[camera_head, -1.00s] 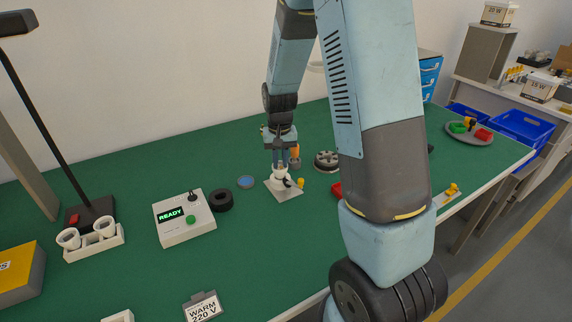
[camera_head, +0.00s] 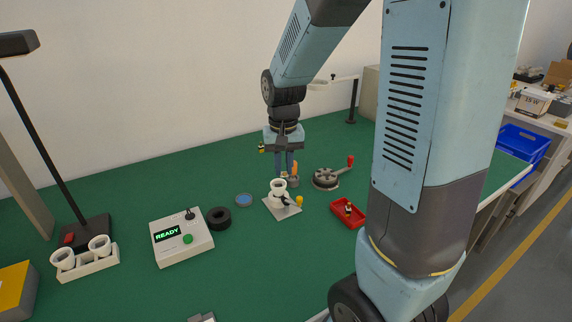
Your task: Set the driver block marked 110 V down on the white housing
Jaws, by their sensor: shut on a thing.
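The white housing (camera_head: 279,189) stands upright on a pale square plate (camera_head: 287,208) in the middle of the green table. It has an open round top and a dark part on its right side.
A red tray (camera_head: 336,216) with a small item inside and a round grey device with a red-knobbed crank (camera_head: 326,178) are to the right. A black ring (camera_head: 218,219), a blue disc (camera_head: 244,200) and a READY box (camera_head: 182,238) are left. A white holder (camera_head: 86,264) bears two cups.

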